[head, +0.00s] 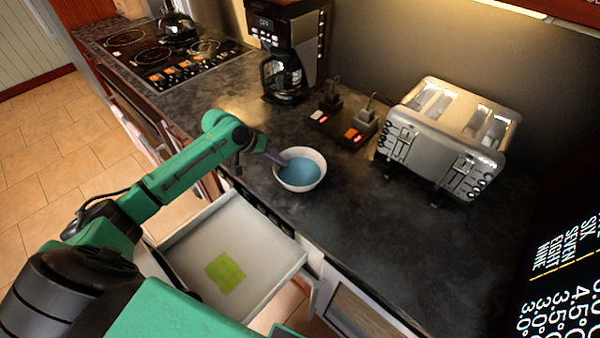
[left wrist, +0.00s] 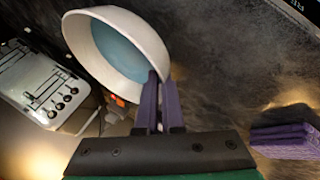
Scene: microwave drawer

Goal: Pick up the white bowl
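The white bowl (head: 301,183) stands on the dark counter near its front edge, with a blue inside. It also fills the upper left of the left wrist view (left wrist: 148,45). My left gripper (head: 277,159) reaches the bowl's rim from the left in the head view. In the left wrist view its purple fingers (left wrist: 161,80) are close together with the rim between them, one finger inside the bowl and one outside. The bowl looks level on the counter. My right gripper is not in view.
A drawer (head: 290,268) stands open below the bowl, with a yellow-green square (head: 225,272) in it. A toaster (head: 445,140), a red-lit switch box (head: 342,124) and a coffee maker (head: 290,45) stand behind. The stove (head: 168,52) is far left. The counter right of the bowl is clear.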

